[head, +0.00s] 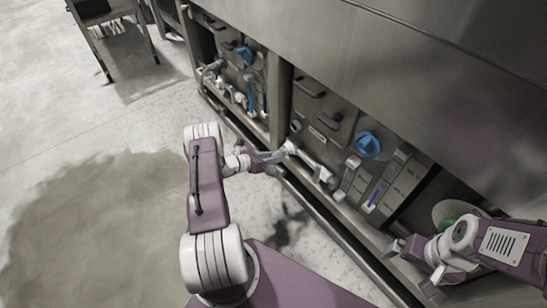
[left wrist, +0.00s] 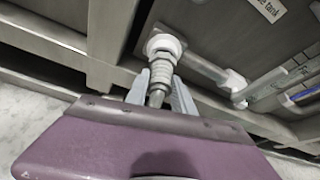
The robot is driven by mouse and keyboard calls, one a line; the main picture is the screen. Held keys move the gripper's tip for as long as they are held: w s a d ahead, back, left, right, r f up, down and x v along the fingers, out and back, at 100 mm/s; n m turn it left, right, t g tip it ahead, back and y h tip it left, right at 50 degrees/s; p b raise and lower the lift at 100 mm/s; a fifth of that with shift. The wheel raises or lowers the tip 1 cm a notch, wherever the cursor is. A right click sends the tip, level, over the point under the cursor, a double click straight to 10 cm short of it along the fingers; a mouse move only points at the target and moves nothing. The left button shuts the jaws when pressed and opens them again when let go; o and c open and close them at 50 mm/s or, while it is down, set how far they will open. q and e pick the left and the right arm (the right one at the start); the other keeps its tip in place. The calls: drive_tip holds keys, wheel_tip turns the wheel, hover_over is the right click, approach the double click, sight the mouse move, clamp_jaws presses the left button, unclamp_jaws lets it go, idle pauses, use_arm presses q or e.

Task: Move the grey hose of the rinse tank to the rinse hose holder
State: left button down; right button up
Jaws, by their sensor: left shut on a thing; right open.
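My left gripper (head: 272,157) is shut on the grey hose at the front of the machine. In the left wrist view the fingers (left wrist: 160,98) close around the hose's grey ribbed end (left wrist: 162,72), just below a white collar (left wrist: 163,46). The white end fitting also shows in the head view (head: 289,147). The collar sits close against the steel panel; I cannot tell whether it is joined to a port. My right gripper (head: 410,267) is open and empty at the lower right, near the machine's base. I cannot make out which part is the rinse hose holder.
A light pipe (left wrist: 200,66) with a white elbow (left wrist: 236,84) runs beside the held hose. A steel ledge (head: 330,222) runs along the base. A cart (head: 98,14) stands at upper left; the floor is otherwise clear.

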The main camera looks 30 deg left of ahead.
use_arm(q)
drive_tip(key=shift+s+a+p, duration=0.2)
drive_tip(key=shift+s+a, duration=0.1)
drive_tip(key=shift+s, duration=0.45)
drive_tip(key=shift+s+a+p, duration=0.25)
drive_tip(key=shift+s+a, duration=0.1)
drive_tip(key=shift+s, duration=0.45)
drive_tip(key=shift+s+a+p, duration=0.2)
drive_tip(key=shift+s+a, duration=0.1)
drive_tip(key=shift+s, duration=0.45)
use_arm(e)
drive_tip(key=shift+r, duration=0.7)
